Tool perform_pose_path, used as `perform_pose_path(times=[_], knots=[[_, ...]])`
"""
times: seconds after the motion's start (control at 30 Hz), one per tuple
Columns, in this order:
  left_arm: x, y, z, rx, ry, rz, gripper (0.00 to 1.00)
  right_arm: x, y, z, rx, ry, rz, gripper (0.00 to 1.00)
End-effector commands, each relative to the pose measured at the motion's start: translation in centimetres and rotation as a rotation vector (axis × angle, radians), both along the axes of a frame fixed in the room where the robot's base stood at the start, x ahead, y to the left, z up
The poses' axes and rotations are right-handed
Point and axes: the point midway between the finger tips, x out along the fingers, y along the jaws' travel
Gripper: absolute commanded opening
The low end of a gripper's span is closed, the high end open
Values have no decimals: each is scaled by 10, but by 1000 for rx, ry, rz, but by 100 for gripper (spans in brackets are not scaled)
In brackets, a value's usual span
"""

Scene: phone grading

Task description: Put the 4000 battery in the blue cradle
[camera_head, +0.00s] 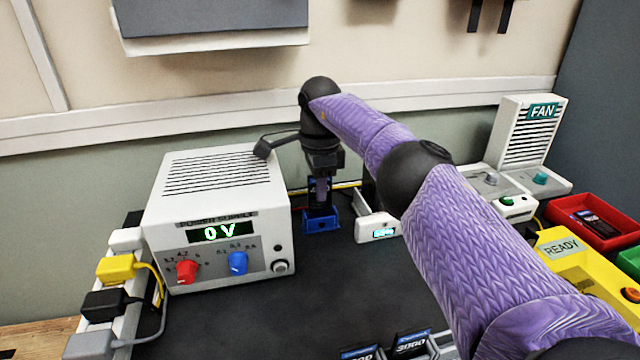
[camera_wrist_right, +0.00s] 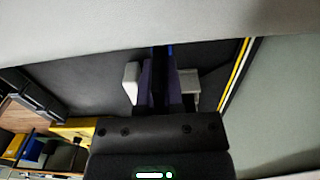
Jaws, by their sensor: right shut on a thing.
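In the right wrist view the gripper's purple fingers (camera_wrist_right: 160,88) close on the thin dark battery, seen edge-on. My left gripper is not in view.
The power supply (camera_head: 218,220) reads 0 V and stands left of the cradle. A small white meter (camera_head: 376,228) is close on its right. More batteries (camera_head: 410,342) stand at the front. A red bin (camera_head: 598,222) and yellow READY box (camera_head: 562,249) are at right. The mid-table is clear.

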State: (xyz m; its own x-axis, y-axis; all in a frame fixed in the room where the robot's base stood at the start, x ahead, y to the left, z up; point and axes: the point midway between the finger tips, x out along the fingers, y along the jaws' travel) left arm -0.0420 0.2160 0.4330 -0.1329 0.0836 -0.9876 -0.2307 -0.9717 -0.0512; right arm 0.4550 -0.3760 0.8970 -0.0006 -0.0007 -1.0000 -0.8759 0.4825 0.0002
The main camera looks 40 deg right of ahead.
Motion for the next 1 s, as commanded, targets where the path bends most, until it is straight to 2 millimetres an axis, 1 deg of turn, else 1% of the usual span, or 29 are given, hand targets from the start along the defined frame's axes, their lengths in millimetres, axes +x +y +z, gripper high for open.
perform_pose_path(times=[0.27, 0.3, 0.37, 0.4, 0.47, 0.67, 0.77, 0.87, 1.0], knots=[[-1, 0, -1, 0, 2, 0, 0, 0, 0, -8, 0, 0, 0, 0], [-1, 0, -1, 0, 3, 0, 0, 0, 0, -8, 0, 0, 0, 17], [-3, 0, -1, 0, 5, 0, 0, 0, 0, -7, 0, 0, 0, 30], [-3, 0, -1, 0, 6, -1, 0, 0, 0, -8, 0, 0, 0, 39], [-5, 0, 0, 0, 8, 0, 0, 0, 0, -8, -1, 0, 0, 50], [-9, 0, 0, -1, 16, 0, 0, 0, 0, -7, -1, 0, 0, 50], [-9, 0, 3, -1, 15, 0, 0, 0, 0, -2, 0, -1, 0, 50], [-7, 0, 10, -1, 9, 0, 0, 0, 0, 16, -1, -4, 0, 50], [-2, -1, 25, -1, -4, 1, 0, 0, 0, 54, -1, -6, -1, 50]])
